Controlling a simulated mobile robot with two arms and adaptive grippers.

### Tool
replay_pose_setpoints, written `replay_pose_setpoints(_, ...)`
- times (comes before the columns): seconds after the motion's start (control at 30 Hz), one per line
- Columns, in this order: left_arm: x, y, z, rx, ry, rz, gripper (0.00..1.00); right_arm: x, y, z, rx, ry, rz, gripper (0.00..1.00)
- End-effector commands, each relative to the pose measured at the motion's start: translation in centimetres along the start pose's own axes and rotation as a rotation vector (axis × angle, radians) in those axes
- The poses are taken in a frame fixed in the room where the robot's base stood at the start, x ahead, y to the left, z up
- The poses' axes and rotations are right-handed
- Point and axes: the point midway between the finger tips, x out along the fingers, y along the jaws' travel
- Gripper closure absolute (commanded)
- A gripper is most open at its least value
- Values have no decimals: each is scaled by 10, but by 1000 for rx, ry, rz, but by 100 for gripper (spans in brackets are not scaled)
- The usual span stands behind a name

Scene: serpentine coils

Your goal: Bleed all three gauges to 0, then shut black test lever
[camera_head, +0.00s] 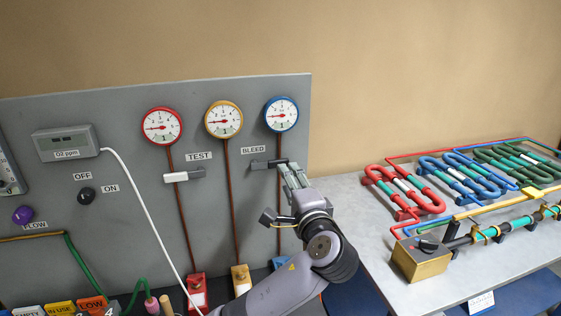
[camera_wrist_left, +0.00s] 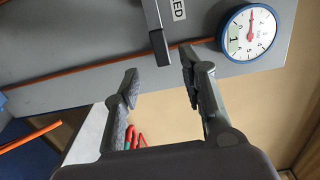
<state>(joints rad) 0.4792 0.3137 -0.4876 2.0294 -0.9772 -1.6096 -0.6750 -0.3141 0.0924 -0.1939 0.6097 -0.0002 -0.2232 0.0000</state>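Three round gauges hang on the grey panel: red-rimmed (camera_head: 162,125), yellow-rimmed (camera_head: 223,119) and blue-rimmed (camera_head: 281,113). Their needles point roughly left in the head view; exact readings are too small to tell. The blue gauge also shows in the left wrist view (camera_wrist_left: 250,33). A dark lever (camera_head: 260,164) sits under the BLEED label, its bar sticking out rightward. A white-handled lever (camera_head: 176,177) sits under the TEST label. My left gripper (camera_head: 291,173) is open at the dark lever's end. In the left wrist view the bar (camera_wrist_left: 155,32) ends between and just beyond the fingertips (camera_wrist_left: 161,78); contact is unclear. My right gripper is out of view.
Red (camera_head: 196,292), yellow (camera_head: 241,279) and blue valve blocks stand below the gauges' brown pipes; my left arm partly hides the blue one. At right, a grey table (camera_head: 470,275) bears coloured serpentine coils (camera_head: 405,190) and a brass block (camera_head: 421,262).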

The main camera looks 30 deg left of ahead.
Motion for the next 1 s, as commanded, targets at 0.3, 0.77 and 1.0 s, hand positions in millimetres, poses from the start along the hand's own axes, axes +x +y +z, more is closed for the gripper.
replay_pose_setpoints(0.3,60,-2,0,3,-3,0,62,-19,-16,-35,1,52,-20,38)
replay_pose_setpoints(0.77,77,1,0,-1,1,1,62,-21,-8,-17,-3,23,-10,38)
replay_pose_setpoints(1.0,77,1,0,-1,1,1,75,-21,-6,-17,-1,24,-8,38)
